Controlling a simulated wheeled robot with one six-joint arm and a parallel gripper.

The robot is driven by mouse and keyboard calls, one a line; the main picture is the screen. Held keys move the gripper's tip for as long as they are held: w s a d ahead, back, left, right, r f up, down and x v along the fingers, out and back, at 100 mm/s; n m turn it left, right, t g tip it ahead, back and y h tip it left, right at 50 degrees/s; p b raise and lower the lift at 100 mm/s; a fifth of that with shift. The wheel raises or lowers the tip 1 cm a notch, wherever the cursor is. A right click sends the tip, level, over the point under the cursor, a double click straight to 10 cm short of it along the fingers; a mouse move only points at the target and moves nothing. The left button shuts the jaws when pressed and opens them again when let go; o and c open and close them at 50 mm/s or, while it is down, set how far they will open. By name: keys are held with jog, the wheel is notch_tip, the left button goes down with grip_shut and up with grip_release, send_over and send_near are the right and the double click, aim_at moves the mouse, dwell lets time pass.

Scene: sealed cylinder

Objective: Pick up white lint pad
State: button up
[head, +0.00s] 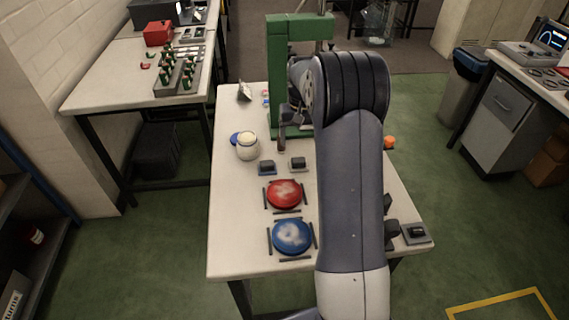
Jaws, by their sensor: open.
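I cannot single out the white lint pad with certainty. A whitish patch shows on the red round dish (285,193), and another on the blue round dish (292,236); both are too blurred to tell pad from smear. A clear jar (248,148) with pale white contents stands farther back on the white table (232,210). My gripper (290,122) is partly hidden behind my arm, above the table near the green press frame. It is open, apart from the dishes and to the right of the jar. I see nothing held in it.
The green frame (280,60) stands at the table's back. Two small dark blocks (267,167) (298,163) sit behind the red dish. Dark strips surround both dishes. An orange ball (389,142) is at the right edge. The table's left front is clear.

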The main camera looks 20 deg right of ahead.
aim_at(299, 160)
notch_tip(299, 160, down, 10)
jog(key=shift+r+p, duration=0.1)
jog(key=shift+p, duration=0.45)
jog(key=shift+c, duration=0.6)
jog(key=c, duration=0.9)
jog(key=shift+c, duration=0.2)
notch_tip(299, 160, up, 10)
jog(key=shift+r+b, duration=0.1)
jog(key=shift+b, duration=0.3)
